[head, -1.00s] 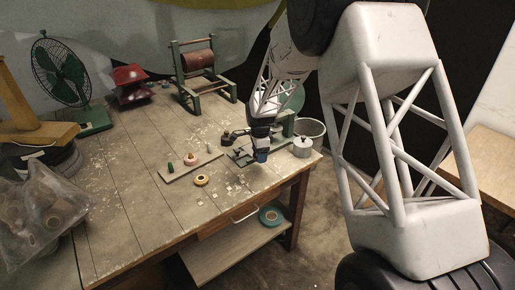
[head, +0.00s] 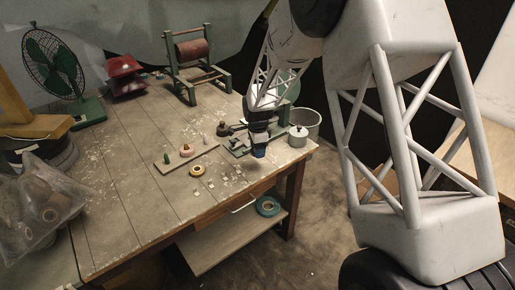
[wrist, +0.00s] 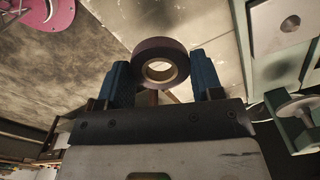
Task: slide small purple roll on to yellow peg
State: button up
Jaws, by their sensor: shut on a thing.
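My gripper (head: 259,153) hangs over the right end of the workbench, to the right of the peg board. In the wrist view its blue fingertips (wrist: 163,82) are shut on a small dark purple roll (wrist: 147,48) with a pale core. The roll is hard to make out in the head view. The peg board (head: 205,151) carries a green peg (head: 166,157), a pinkish roll (head: 186,152) around a middle peg, and a pale peg (head: 204,138). I cannot tell for certain which peg is yellow. The held roll is apart from the board.
A yellow roll (head: 197,170) lies on the bench in front of the board. A green fan (head: 55,65) and a winding stand (head: 195,65) are farther back.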

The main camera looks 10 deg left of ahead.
jog(key=w+a+r, duration=0.1)
jog(key=a, duration=0.9)
jog(key=w+a+r, duration=0.1)
jog(key=a, duration=0.9)
jog(key=w+a+r, duration=0.1)
jog(key=a+r, duration=0.1)
jog(key=a, duration=0.8)
jog(key=shift+a+r, duration=0.1)
jog(key=shift+a, duration=0.25)
jog(key=shift+w, duration=0.1)
jog(key=shift+f, duration=1.9)
jog(key=shift+f, duration=1.6)
